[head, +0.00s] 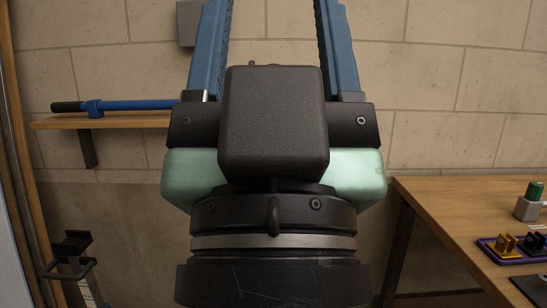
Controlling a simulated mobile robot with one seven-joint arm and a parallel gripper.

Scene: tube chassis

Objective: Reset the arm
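My gripper (272,25) fills the middle of the head view and points upward. Its two blue fingers stand well apart, with only bare wall showing between them. The fingertips are cut off by the top edge of the view. The black gripper body, a pale green part behind it and my dark wrist show below the fingers. I see nothing held in the visible stretch of the fingers.
A wooden shelf (128,121) on the block wall at left bears a blue bar tool (135,104) with a black grip. At right, a wooden table (440,200) holds a purple-edged tray (505,259) with gold parts and a grey block (527,209) with a green piece. A black-topped stand (72,262) is lower left.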

